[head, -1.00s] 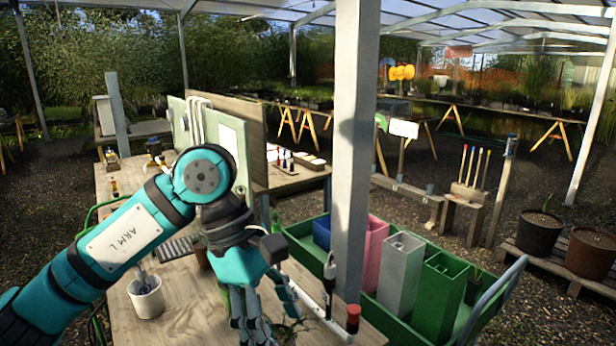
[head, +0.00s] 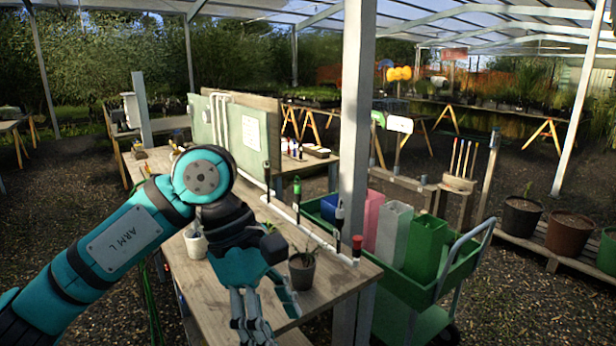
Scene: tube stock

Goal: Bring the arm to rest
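My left arm, teal and black with an "ARM L" label, comes in from the left. Its gripper (head: 264,308) hangs fingers-down at the near edge of the wooden table (head: 215,280). The fingers look spread apart, with nothing seen between them. A small dark pot with a green plant (head: 302,272) stands upright on the table just right of the gripper, apart from it as far as I can see. My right arm and gripper are not in view.
A white pot (head: 195,243) stands behind my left arm. A metal post (head: 354,130) rises beyond the table. A green cart (head: 391,280) with coloured bins stands to the right. A white rail with dark and coloured upright items runs along the table's far edge. Gravel lies at left.

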